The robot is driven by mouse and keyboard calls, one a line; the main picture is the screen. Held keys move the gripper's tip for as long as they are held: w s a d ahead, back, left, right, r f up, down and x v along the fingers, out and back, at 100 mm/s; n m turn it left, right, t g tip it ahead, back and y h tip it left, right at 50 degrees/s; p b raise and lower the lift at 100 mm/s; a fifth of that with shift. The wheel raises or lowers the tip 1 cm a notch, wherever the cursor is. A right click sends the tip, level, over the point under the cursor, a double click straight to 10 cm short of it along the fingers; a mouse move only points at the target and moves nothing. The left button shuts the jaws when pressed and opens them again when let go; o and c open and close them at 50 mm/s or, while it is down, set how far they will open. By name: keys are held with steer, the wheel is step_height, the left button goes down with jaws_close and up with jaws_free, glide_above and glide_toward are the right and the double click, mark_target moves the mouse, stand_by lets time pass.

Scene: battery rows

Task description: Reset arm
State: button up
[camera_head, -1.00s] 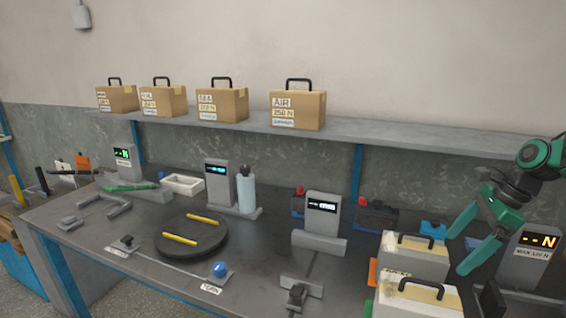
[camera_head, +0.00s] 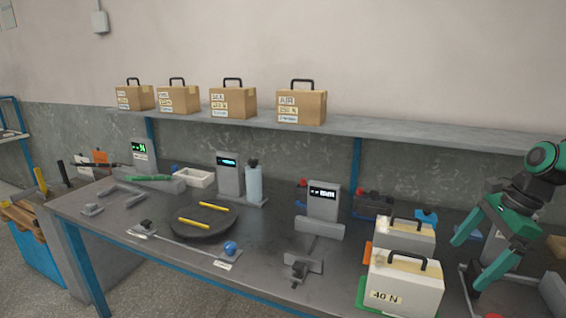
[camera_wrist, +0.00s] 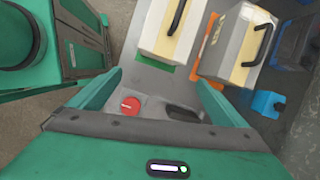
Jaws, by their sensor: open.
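My gripper (camera_head: 465,262) is at the right of the head view, green, with its two fingers spread apart and nothing between them. It hangs above the right end of the grey workbench (camera_head: 130,228), to the right of two white cases with black handles. The nearer case (camera_head: 408,292) bears a "40 N" label, and the farther case (camera_head: 402,235) stands behind it. In the wrist view the open fingers (camera_wrist: 155,92) show over the bench, with a red round knob (camera_wrist: 130,104) between them and the cases beyond.
A shelf (camera_head: 400,132) with several brown handled boxes runs along the wall. The bench holds a black turntable (camera_head: 205,230) with two yellow bars, grey display stands (camera_head: 323,205), a bottle (camera_head: 254,183) and a blue ball (camera_head: 230,248). A blue bin (camera_head: 35,265) stands at far left.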

steer(key=s+a+f+n+h, duration=0.1)
steer(key=s+n, duration=0.6)
steer(key=s, duration=0.3)
steer(key=s+a+n+g+h, duration=0.1)
steer(key=s+n+h, duration=0.1)
steer(key=s+n, duration=0.4)
steer(key=s, duration=0.5)
steer(key=shift+s+a+f+n+g, duration=0.15)
steer(key=shift+a+f+n+g, duration=0.15)
steer(key=shift+a+f+n, duration=0.1)
